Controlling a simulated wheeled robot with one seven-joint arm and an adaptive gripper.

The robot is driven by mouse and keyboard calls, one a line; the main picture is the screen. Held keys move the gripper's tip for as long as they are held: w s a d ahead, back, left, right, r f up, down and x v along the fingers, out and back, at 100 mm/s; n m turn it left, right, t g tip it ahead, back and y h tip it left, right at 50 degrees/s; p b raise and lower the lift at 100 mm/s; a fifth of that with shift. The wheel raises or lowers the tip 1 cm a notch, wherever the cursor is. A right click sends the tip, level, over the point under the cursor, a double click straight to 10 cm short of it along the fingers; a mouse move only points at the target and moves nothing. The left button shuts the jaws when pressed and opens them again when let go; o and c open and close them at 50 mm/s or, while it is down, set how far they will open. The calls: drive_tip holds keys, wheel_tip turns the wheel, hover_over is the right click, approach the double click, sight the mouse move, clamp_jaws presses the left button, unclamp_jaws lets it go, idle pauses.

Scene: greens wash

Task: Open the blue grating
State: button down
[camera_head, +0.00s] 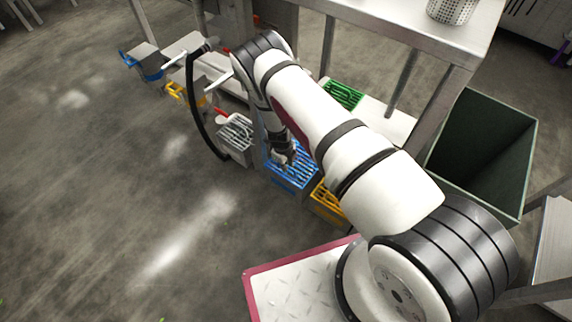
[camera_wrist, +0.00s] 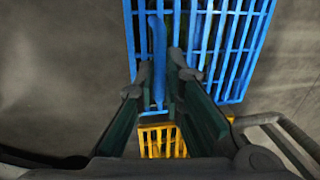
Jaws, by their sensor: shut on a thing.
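The blue grating (camera_head: 304,168) lies over a box with blue sides in the head view, low beside the steel table. In the wrist view the blue grating (camera_wrist: 225,45) fills the upper middle and right with its bars. My gripper (camera_head: 283,157) is at the left part of the grating in the head view. In the wrist view my gripper (camera_wrist: 162,70) has its two fingers on either side of a raised blue bar, the grating's handle (camera_wrist: 158,45), and is shut on it. The grating looks flat; my arm hides part of it in the head view.
A yellow grating (camera_head: 328,203) is close to the right of the blue one, a grey grating (camera_head: 236,131) to the left. A green grating (camera_head: 343,95) lies behind. The left floor is clear.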

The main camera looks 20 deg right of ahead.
drive_tip(key=shift+w+d+r, duration=0.2)
drive_tip(key=shift+d+r, duration=0.05)
drive_tip(key=shift+r, duration=0.2)
drive_tip(key=w+d+r+b, duration=0.1)
drive_tip(key=w+d+r, duration=0.3)
drive_tip(key=d, duration=0.3)
drive_tip(key=w+d+r+y+b, duration=0.1)
drive_tip(key=w+d+r, duration=0.4)
drive_tip(key=w+d, duration=0.1)
drive_tip(key=shift+d+g, duration=0.3)
drive_tip(key=shift+d, duration=0.15)
drive_tip(key=c, duration=2.3)
unclamp_jaws()
drive_tip(key=shift+w+d+r, duration=0.1)
drive_tip(key=shift+w, duration=0.1)
drive_tip(key=o, duration=0.6)
drive_tip(key=shift+s, duration=0.1)
drive_tip(key=shift+d+r, duration=0.1)
drive_tip(key=shift+r, duration=0.05)
